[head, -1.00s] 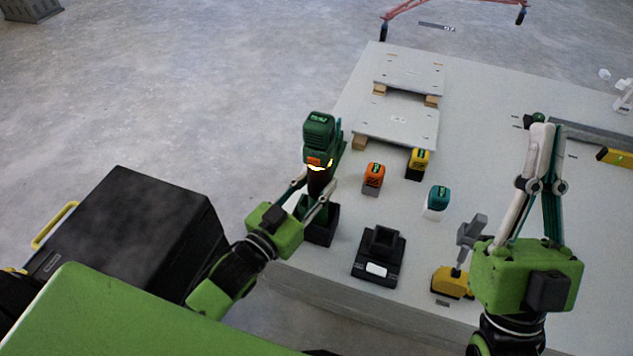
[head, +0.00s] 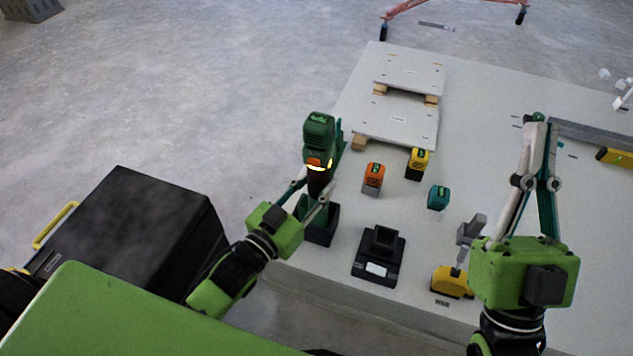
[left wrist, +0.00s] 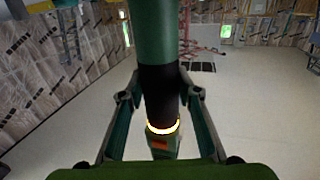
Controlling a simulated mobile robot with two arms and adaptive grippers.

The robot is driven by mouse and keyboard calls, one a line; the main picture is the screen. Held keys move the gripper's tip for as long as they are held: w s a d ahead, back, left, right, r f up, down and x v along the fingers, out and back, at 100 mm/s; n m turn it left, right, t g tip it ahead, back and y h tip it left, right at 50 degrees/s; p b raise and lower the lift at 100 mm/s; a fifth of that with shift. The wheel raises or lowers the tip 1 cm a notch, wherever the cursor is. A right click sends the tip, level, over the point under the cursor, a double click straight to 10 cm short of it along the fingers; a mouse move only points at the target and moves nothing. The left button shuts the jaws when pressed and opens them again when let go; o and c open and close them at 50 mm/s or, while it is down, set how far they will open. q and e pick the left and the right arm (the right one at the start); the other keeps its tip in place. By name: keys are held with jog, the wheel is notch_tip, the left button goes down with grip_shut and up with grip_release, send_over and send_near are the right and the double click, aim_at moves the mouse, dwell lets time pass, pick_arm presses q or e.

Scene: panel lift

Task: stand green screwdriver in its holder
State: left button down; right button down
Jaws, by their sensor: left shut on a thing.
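The green screwdriver (head: 319,135) is a green power tool with a dark collar and a glowing ring. My left gripper (head: 321,170) is shut on it and holds it upright, as far as the head view shows. In the left wrist view the tool (left wrist: 155,35) runs between the two fingers, with its black section (left wrist: 160,95) and glowing ring below. A dark box-like holder with green on it (head: 322,228) stands directly below in the head view; whether the tool's lower end is inside it is hidden. My right gripper (head: 539,122) is over the table's right part; its finger gap is unclear.
On the grey table (head: 480,130) stand an orange pack (head: 373,178), a yellow pack (head: 417,163), a teal pack (head: 438,197), a black charger-like base (head: 379,257) and a yellow tool (head: 452,282). Raised panels (head: 395,122) lie behind. A black case (head: 130,235) stands left.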

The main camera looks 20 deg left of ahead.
jog(key=shift+w+f, duration=0.25)
jog(key=shift+w, duration=0.05)
dwell(0.4)
dwell(0.3)
pick_arm(q)
jog(key=c, duration=1.4)
grip_release()
pick_arm(e)
jog(key=shift+s, duration=0.1)
pick_arm(q)
jog(key=o, duration=0.4)
jog(key=shift+f, duration=0.25)
jog(key=o, duration=0.4)
jog(key=shift+c, duration=0.2)
jog(key=shift+r, duration=0.15)
